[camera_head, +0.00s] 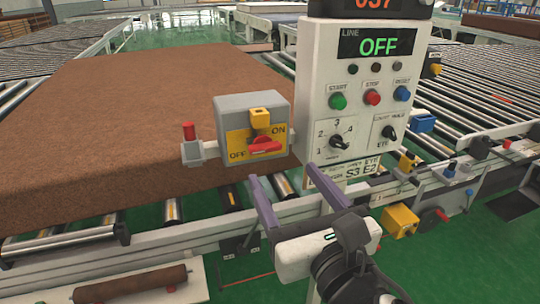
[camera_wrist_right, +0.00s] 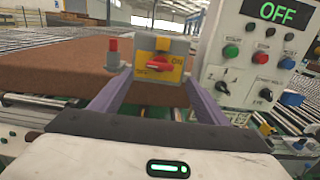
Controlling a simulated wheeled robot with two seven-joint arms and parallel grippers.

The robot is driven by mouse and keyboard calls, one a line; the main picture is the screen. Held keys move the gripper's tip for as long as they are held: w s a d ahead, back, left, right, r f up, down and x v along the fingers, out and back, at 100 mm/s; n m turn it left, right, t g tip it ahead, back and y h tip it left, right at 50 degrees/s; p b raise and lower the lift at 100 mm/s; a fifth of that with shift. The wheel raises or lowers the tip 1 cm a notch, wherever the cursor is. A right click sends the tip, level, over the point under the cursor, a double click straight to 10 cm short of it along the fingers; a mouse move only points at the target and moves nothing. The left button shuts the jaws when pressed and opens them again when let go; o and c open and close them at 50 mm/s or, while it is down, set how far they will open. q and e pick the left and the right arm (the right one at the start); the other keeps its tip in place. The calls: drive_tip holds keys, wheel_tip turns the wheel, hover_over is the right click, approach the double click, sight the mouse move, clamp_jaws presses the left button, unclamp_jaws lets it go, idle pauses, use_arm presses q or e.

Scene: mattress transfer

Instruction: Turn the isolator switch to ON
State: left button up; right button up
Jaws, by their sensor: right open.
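The isolator switch is a grey box (camera_head: 232,110) with a yellow face marked OFF at lower left and ON at upper right. Its red handle (camera_head: 264,146) lies roughly level across the face, below a yellow tab (camera_head: 260,117). The box also shows in the right wrist view (camera_wrist_right: 176,46), with the red handle (camera_wrist_right: 159,66) between the fingers in the picture. My right gripper (camera_head: 283,175) is open and empty, its purple fingers pointing at the box from below and in front, apart from the handle. It also shows in the right wrist view (camera_wrist_right: 158,84). My left gripper is out of view.
A white control panel (camera_head: 312,75) with buttons, knobs and an OFF display stands just right of the box. A red-topped post (camera_head: 189,132) is at its left. A large brown mattress slab (camera_head: 120,110) lies on rollers behind. Yellow and blue fittings line the right rail.

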sight(267, 149)
drive_tip(key=x, duration=1)
drive_tip(key=shift+f+p, duration=0.1)
drive_tip(key=shift+p, duration=0.3)
drive_tip(key=c, duration=1)
drive_tip(key=shift+c, duration=0.2)
